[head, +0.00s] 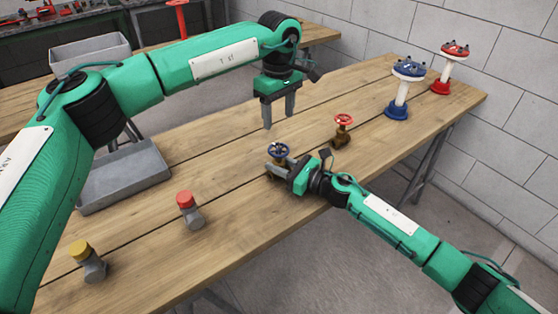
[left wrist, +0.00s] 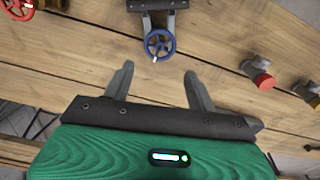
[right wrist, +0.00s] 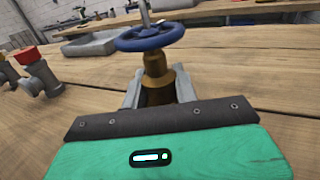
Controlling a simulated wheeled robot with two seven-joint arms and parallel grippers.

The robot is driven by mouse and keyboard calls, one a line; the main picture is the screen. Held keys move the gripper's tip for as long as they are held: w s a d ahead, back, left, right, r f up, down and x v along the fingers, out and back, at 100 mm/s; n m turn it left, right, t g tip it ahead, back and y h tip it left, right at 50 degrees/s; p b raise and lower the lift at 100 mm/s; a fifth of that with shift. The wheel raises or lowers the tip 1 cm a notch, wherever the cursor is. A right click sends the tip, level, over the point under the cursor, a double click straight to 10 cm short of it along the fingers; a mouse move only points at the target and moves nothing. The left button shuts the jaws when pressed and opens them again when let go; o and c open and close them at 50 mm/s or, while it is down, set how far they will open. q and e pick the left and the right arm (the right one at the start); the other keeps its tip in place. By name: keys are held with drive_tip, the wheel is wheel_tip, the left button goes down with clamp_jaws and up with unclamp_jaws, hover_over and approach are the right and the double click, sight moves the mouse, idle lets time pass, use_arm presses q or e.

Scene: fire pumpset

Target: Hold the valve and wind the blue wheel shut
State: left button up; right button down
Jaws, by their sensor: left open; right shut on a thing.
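The valve with the blue wheel (head: 278,151) stands upright on the wooden table, near its front edge. In the right wrist view the blue wheel (right wrist: 150,36) sits on top of the brass valve body (right wrist: 157,80). My right gripper (head: 275,172) is shut on the valve body below the wheel; its fingers show on both sides of the body. My left gripper (head: 279,112) is open and empty, pointing down above the table behind the valve. In the left wrist view the blue wheel (left wrist: 159,44) lies beyond the open fingertips (left wrist: 155,75), apart from them.
A valve with a red wheel (head: 343,122) stands to the right. Blue (head: 407,72) and red (head: 454,52) hydrant-like stands are at the far right. Grey pipe pieces with a red cap (head: 186,200) and a yellow cap (head: 82,252) stand at left, near a grey tray (head: 125,178).

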sight(279, 149)
use_arm(q)
drive_tip(key=shift+o, duration=1.4)
drive_tip(key=s+d+r+n+t+y, duration=0.1)
drive_tip(key=s+n+t, duration=0.15)
drive_tip(key=n, duration=1.25)
drive_tip(key=s+d+n+t, duration=0.1)
drive_tip(key=s+n+t, duration=0.15)
drive_tip(key=n, duration=1.35)
drive_tip(key=shift+g, duration=0.4)
drive_tip(key=x, duration=1.1)
drive_tip(key=shift+a, duration=0.35)
